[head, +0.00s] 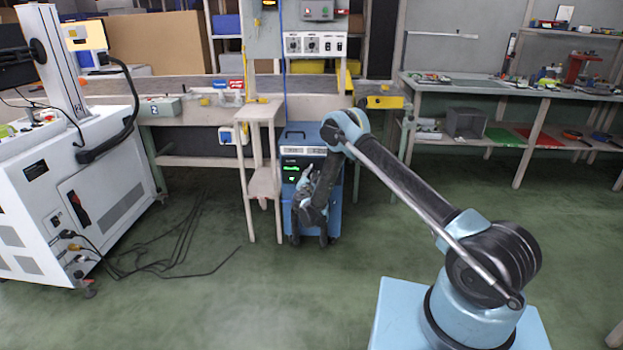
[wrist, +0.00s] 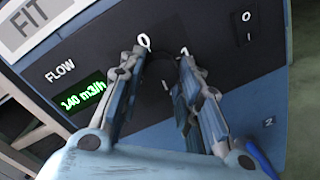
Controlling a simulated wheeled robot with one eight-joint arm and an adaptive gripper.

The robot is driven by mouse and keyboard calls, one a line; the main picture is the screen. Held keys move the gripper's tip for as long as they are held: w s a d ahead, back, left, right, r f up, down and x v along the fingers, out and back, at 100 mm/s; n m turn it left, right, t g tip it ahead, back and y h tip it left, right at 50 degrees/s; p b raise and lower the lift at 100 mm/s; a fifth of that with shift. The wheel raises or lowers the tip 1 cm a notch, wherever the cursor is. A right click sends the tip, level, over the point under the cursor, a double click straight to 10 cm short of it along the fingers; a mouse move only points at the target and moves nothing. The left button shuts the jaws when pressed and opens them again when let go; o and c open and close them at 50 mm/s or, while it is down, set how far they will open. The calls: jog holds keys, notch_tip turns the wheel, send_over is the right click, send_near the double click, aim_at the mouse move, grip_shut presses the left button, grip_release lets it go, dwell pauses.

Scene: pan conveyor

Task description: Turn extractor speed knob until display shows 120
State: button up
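The blue extractor (head: 296,142) stands on the floor below the bench in the head view, its front facing me. Its dark front panel fills much of the wrist view. The green display (wrist: 83,97), beside the word FLOW, seems to read 140 m3/h; its first digit is slanted and not fully clear. My gripper (wrist: 163,62) is at the panel, rolled relative to it, with a finger on either side of the dark speed knob (wrist: 160,66). The fingers hide most of the knob. I cannot tell whether they press on it. In the head view, my gripper (head: 304,198) covers part of the extractor's front.
A black switch (wrist: 244,22) marked I and O sits right of the knob. A wooden stand (head: 262,183) is close on the extractor's left. A white machine (head: 75,195) with cables on the floor stands at left. The floor in front is free.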

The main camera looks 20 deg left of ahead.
jog(key=shift+m, duration=0.9)
jog(key=o, duration=1.1)
jog(key=shift+s+d, duration=0.2)
jog(key=shift+s, duration=1.05)
jog(key=shift+s+d, duration=0.25)
jog(key=shift+s, duration=0.95)
jog(key=shift+s+d, duration=0.2)
jog(key=shift+s, duration=1.05)
